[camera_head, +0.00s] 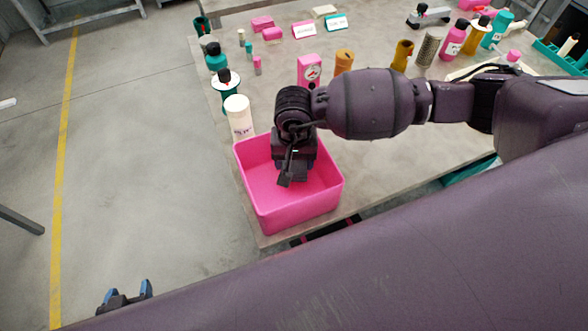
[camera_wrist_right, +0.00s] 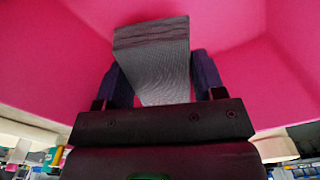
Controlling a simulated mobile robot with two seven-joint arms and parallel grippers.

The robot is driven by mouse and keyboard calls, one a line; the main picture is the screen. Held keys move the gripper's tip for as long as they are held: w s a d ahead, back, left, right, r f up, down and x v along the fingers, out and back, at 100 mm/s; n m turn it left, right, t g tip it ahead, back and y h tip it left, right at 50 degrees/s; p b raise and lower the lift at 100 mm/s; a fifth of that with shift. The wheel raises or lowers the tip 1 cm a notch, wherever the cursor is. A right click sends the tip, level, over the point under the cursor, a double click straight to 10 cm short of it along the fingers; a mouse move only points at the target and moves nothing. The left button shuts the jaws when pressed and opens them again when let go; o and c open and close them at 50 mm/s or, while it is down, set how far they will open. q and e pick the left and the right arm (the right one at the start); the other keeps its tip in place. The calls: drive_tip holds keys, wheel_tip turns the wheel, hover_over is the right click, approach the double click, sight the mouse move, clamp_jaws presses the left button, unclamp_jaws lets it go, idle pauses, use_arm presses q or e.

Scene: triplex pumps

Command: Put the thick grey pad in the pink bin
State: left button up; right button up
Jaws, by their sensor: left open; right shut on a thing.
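The thick grey pad (camera_wrist_right: 160,65) is between the two fingers of my right gripper (camera_wrist_right: 158,76) in the right wrist view, with pink walls around it. In the head view my right gripper (camera_head: 290,178) points down inside the opening of the pink bin (camera_head: 305,210), which stands at the near left corner of the table. My left gripper (camera_head: 125,293) is open and empty at the lower left, over the floor and away from the table.
A white bottle (camera_head: 239,118) stands right behind the bin's left back corner. A teal and white bottle (camera_head: 226,88) and a pink box (camera_head: 309,70) stand further back. Several bottles and small boxes fill the far side of the table (camera_head: 385,165).

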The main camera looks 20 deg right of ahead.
sight(294, 171)
drive_tip(key=shift+f, duration=2.3)
drive_tip(key=shift+f, duration=0.15)
drive_tip(key=o, duration=0.9)
